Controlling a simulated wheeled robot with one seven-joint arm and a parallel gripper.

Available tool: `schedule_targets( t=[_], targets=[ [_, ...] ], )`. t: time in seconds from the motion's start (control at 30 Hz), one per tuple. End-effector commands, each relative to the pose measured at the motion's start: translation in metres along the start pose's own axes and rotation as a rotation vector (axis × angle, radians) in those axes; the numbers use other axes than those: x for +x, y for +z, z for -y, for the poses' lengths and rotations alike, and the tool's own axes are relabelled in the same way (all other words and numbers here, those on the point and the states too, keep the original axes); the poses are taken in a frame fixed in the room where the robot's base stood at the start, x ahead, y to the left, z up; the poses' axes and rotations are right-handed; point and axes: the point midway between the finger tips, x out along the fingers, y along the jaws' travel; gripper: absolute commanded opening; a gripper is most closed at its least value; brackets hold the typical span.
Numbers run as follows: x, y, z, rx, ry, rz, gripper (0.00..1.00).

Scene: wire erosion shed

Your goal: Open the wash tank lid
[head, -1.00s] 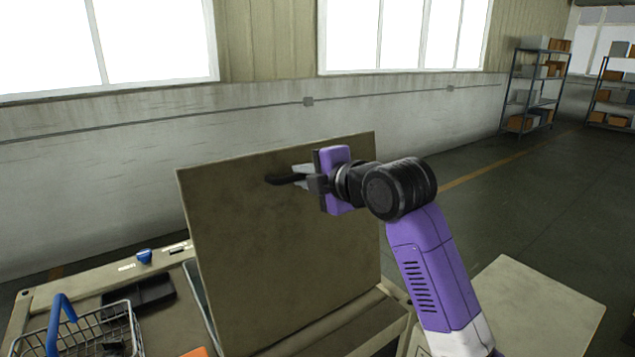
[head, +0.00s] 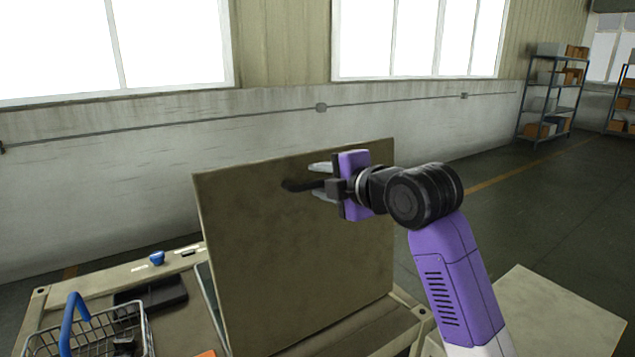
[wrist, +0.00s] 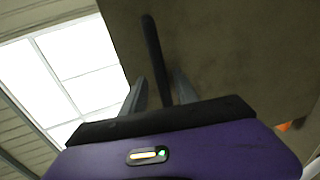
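The wash tank lid (head: 290,245) is a drab olive-brown panel standing raised, close to upright, on the tank. Its dark bar handle (head: 298,185) sticks out near the upper part of the face. My gripper (head: 316,181) is at the handle, with one pale finger above it and one below. In the wrist view the handle (wrist: 152,48) runs between the two fingers (wrist: 159,92), with a gap showing on each side. The gripper is open around the handle. The lid's face also shows in the wrist view (wrist: 230,50). The tank's opening is mostly hidden behind the lid.
A wire basket (head: 95,335) with a blue handle, a black tray (head: 150,296) and a small blue item (head: 157,258) are on the bench left of the lid. A pale tabletop (head: 545,315) is at the lower right. Shelves (head: 550,95) stand far back on open floor.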

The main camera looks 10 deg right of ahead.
Motion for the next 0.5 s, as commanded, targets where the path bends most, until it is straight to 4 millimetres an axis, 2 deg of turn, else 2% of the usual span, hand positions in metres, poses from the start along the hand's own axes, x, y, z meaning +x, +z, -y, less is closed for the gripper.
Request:
schedule_targets(
  t=[0.1, 0.3, 0.5],
  targets=[
    [-0.021, 0.001, 0.002, 0.0, 0.003, 0.003, 0.36],
    [-0.049, 0.001, 0.002, 0.001, 0.001, 0.002, 0.36],
    [-0.061, 0.001, 0.0, 0.001, 0.002, 0.003, 0.36]
  ],
)
